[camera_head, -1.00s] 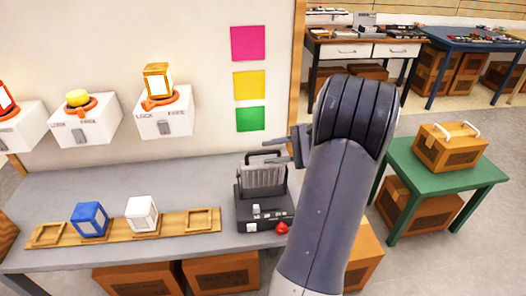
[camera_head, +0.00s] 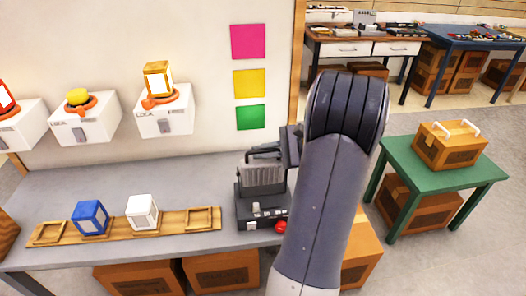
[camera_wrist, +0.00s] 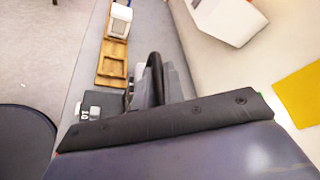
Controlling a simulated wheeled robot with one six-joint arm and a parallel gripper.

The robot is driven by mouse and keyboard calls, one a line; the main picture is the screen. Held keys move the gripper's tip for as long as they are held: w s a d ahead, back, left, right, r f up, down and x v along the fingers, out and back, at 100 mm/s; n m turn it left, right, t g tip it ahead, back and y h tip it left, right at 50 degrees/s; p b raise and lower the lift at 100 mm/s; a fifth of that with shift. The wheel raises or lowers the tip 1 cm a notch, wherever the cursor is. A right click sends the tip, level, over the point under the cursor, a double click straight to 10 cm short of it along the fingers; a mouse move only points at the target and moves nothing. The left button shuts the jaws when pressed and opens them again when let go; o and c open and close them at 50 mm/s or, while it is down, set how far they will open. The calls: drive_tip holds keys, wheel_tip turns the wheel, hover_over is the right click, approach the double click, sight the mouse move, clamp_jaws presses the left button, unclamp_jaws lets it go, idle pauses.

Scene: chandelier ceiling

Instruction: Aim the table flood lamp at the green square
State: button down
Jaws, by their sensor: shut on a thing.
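The table flood lamp (camera_head: 262,205) stands on the grey table, with a dark base and a ribbed grey head. Its dark handle shows in the wrist view (camera_wrist: 155,72). My gripper (camera_head: 270,151) is at the top of the lamp head and shut on the lamp's handle; the fingertips are partly hidden by the lamp and my arm. The green square (camera_head: 250,117) is on the wall above and behind the lamp, lowest of three squares. The lamp's front face and any light spot are not visible.
Yellow (camera_head: 249,83) and pink (camera_head: 248,42) squares are above the green one. A wooden rack (camera_head: 120,228) with a blue cube (camera_head: 90,218) and a white cube (camera_head: 142,212) lies left of the lamp. A red knob (camera_head: 281,227) is on the lamp base. White boxes hang on the wall.

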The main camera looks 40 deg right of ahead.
idle(0.4)
drive_tip(key=shift+w+d, duration=0.35)
drive_tip(key=shift+w, duration=0.2)
drive_tip(key=c, duration=1.5)
unclamp_jaws()
drive_tip(key=shift+s, duration=0.1)
drive_tip(key=v, duration=1)
drive_tip(key=shift+s+d+r+b, duration=0.1)
drive_tip(key=shift+s+d+b, duration=0.15)
drive_tip(key=shift+b, duration=0.15)
